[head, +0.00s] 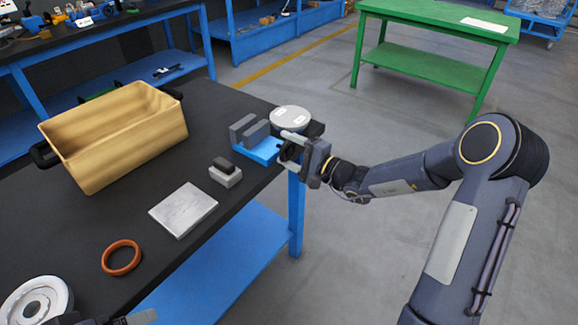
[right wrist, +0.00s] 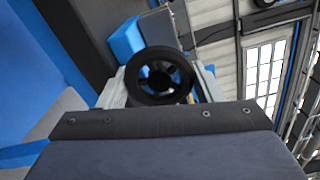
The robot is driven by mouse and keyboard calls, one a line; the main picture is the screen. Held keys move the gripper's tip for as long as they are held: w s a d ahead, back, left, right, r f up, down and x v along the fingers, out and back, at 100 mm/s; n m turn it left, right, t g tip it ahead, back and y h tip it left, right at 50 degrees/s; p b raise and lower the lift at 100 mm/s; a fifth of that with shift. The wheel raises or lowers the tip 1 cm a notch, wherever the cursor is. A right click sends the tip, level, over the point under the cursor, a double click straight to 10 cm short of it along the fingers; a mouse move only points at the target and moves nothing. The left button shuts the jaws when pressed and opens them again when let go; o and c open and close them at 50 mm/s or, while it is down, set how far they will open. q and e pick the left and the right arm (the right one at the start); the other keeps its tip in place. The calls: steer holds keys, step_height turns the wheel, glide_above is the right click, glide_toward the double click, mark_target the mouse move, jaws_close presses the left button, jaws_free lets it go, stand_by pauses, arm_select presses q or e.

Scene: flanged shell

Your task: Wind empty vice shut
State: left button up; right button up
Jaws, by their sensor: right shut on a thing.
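The vice (head: 262,151) has a blue base and two grey jaws, and sits near the right edge of the black bench. A narrow gap shows between its jaws, with nothing seen in it. My right gripper (head: 289,146) is at the vice's right end, shut on its black handwheel. In the right wrist view the handwheel (right wrist: 160,75) is a spoked ring between the pale fingers, with blue behind it. In the head view the gripper mostly hides the wheel. A small part of my left gripper (head: 140,317) shows at the bottom edge; its opening is cut off.
A round grey disc (head: 290,118) stands close behind the vice. A grey block with a black top (head: 226,176), a silver plate (head: 183,210), an orange ring (head: 121,257) and a white flanged part (head: 35,302) lie nearer. A tan open box (head: 125,155) stands at left.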

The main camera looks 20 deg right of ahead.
steer(key=n+b, duration=0.4)
steer(key=b, duration=0.4)
steer(key=n+b, duration=0.4)
steer(key=b, duration=0.5)
steer(key=n+b, duration=0.4)
steer(key=b, duration=0.4)
steer(key=shift+f+b, duration=0.3)
steer(key=shift+r+n, duration=0.3)
steer(key=shift+n, duration=0.1)
steer(key=shift+r+n, duration=0.15)
steer(key=shift+n, duration=0.35)
steer(key=n, duration=0.6)
steer(key=shift+s+a, duration=0.1)
steer(key=shift+r, duration=0.1)
steer(key=o, duration=0.9)
steer(key=shift+o, duration=0.2)
